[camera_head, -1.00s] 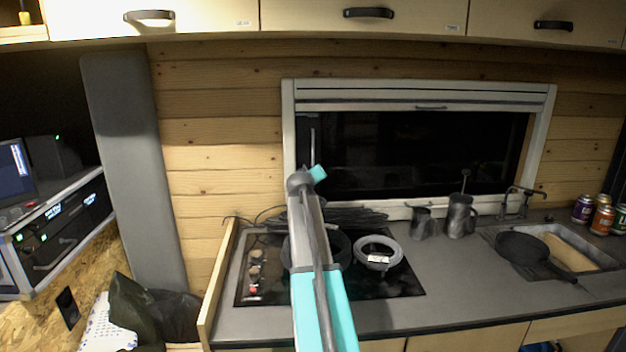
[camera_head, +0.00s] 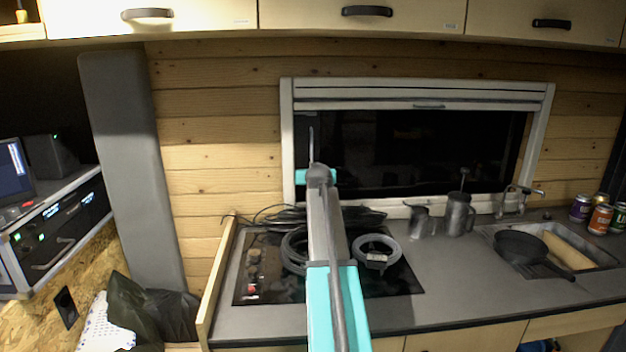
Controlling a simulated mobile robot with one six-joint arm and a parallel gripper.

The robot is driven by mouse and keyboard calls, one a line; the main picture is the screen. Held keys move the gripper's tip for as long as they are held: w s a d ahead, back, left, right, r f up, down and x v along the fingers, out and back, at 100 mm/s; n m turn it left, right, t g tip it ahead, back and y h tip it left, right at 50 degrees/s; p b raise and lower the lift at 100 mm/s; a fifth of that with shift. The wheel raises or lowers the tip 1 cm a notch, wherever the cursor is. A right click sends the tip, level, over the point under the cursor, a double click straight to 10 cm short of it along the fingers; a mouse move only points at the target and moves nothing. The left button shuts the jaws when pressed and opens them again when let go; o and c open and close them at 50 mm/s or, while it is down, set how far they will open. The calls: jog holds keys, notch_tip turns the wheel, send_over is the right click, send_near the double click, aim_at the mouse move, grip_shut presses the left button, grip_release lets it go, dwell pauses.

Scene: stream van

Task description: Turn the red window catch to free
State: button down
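The window (camera_head: 430,150) is a dark pane in a pale frame above the worktop, with a rolled blind along its top. I cannot make out a red catch on it. A thin grey upright bar (camera_head: 311,145) shows near the window's left side, just above the end of my arm. My arm reaches up from the bottom middle to the window's lower left. My gripper is at its far end, mostly hidden behind my own wrist, so its fingers cannot be seen. Whether it touches anything is hidden.
Below the window are a hob (camera_head: 268,285) with coiled cables (camera_head: 376,252), two metal jugs (camera_head: 457,217), a sink (camera_head: 590,250) with a black pan (camera_head: 522,248), and cans (camera_head: 600,218). Cupboards (camera_head: 360,20) hang overhead. A grey panel (camera_head: 130,170) stands at left.

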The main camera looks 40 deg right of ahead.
jog(key=shift+f, duration=0.15)
jog(key=c, duration=1.8)
grip_release()
jog(key=shift+s+a, duration=0.1)
jog(key=shift+r, duration=0.2)
jog(key=b+v, duration=0.2)
jog(key=v, duration=1.1)
jog(key=shift+s+a, duration=0.2)
jog(key=shift+s, duration=0.1)
jog(key=shift+r, duration=0.1)
